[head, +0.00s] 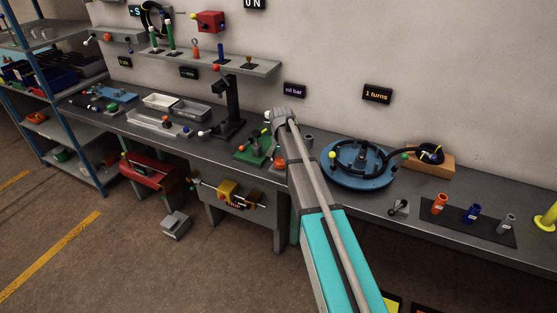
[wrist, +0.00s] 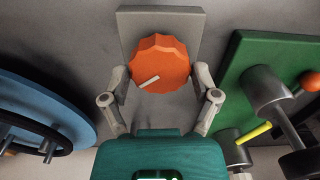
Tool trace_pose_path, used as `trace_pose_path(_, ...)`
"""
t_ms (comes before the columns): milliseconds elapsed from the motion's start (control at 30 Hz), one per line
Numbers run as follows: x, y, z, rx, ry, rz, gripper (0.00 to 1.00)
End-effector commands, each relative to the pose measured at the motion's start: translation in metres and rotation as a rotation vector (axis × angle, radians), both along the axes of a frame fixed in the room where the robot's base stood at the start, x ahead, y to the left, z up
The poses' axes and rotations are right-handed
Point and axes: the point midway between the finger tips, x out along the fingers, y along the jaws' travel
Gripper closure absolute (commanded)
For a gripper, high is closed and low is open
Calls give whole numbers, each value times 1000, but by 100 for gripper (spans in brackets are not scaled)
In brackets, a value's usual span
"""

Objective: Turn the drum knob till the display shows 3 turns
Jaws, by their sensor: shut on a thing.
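The orange faceted drum knob (wrist: 162,56) with a white pointer mark sits on a grey block (wrist: 133,27) in the wrist view. The mark slants from lower left to upper right. My gripper (wrist: 160,74) has a finger on each side of the knob and is shut on it. The turns display (head: 377,94) on the wall reads "1 turns". The blue drum (head: 372,180) with a black hose on it stands to the right of my arm; its edge shows at left in the wrist view.
A green plate with a grey cylinder (wrist: 264,91) and a yellow rod is close on the right in the wrist view. A wooden block (head: 434,166) is right of the drum. Farther right stand coloured fittings on a dark mat (head: 458,223). A second display (head: 294,90) reads "nil bar".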

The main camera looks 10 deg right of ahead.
Motion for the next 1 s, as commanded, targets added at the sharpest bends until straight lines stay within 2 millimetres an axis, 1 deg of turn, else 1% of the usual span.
trace_pose_path(33,4,-1,0,-2,-8,45,69)
trace_pose_path(1000,3,0,0,-2,-6,966,69)
